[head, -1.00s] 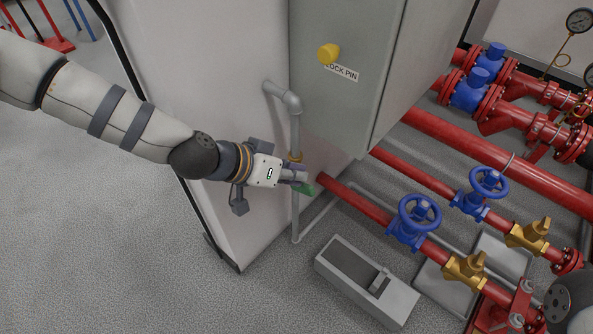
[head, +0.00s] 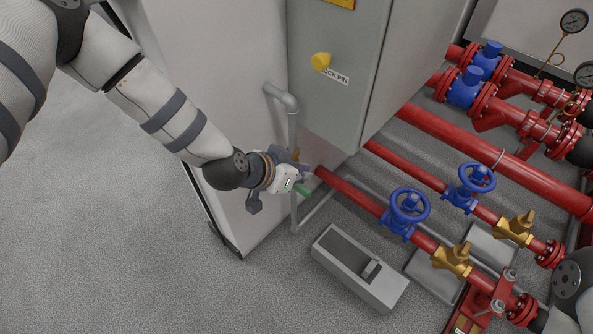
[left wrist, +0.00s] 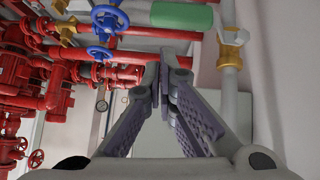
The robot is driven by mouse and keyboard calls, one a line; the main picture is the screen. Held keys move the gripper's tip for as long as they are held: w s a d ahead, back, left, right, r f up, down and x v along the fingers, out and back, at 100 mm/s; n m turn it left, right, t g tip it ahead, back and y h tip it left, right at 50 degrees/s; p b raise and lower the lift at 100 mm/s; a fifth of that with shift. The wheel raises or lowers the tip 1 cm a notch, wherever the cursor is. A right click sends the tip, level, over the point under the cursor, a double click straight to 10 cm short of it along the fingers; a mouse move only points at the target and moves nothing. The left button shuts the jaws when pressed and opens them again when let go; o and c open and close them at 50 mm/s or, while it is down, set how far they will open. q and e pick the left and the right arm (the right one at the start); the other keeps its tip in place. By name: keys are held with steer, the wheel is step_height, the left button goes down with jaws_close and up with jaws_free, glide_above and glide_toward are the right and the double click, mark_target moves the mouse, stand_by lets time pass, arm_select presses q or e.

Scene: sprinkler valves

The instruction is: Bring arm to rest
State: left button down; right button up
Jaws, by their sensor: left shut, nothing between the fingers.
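My left gripper (head: 306,170) is beside the grey vertical pipe at the cabinet's side. Its fingers are shut together with nothing between them, and the closed tips show in the left wrist view (left wrist: 163,72). A green handle (head: 303,190) shows just past the gripper body. In the left wrist view the green handle (left wrist: 182,15) lies beyond the fingertips, apart from them. A brass fitting (left wrist: 232,40) sits on the grey pipe (left wrist: 230,83) to its right. My right gripper is out of view.
The pale cabinet (head: 235,85) stands close to my left arm, with a grey box with a yellow knob (head: 321,62). Red pipes with blue handwheels (head: 410,207) and brass valves (head: 452,260) run at right. A grey floor box (head: 360,270) lies below. Floor at left is clear.

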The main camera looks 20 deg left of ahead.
arm_select(q)
steer(key=d+r+p+v, duration=0.1)
steer(key=p+v, duration=0.1)
steer(key=v, duration=0.9)
steer(key=s+f+n+g+y+p, duration=0.1)
steer(key=s+f+g+p, duration=0.15)
steer(key=s, duration=0.65)
steer(key=s+f+n+g+p, duration=0.1)
steer(key=s+f+g+p, duration=0.15)
steer(key=s, duration=0.55)
steer(key=s+a+r+n+g+y+p, duration=0.1)
steer(key=s+a+g+p, duration=0.1)
steer(key=s, duration=0.8)
steer(key=s+a+r+g+y+p, duration=0.1)
steer(key=s+a+g+y+p, duration=0.1)
steer(key=s, duration=0.8)
steer(key=shift+s+a+n+g+p, duration=0.3)
steer(key=shift+s+n+g, duration=0.1)
steer(key=shift+g, duration=0.3)
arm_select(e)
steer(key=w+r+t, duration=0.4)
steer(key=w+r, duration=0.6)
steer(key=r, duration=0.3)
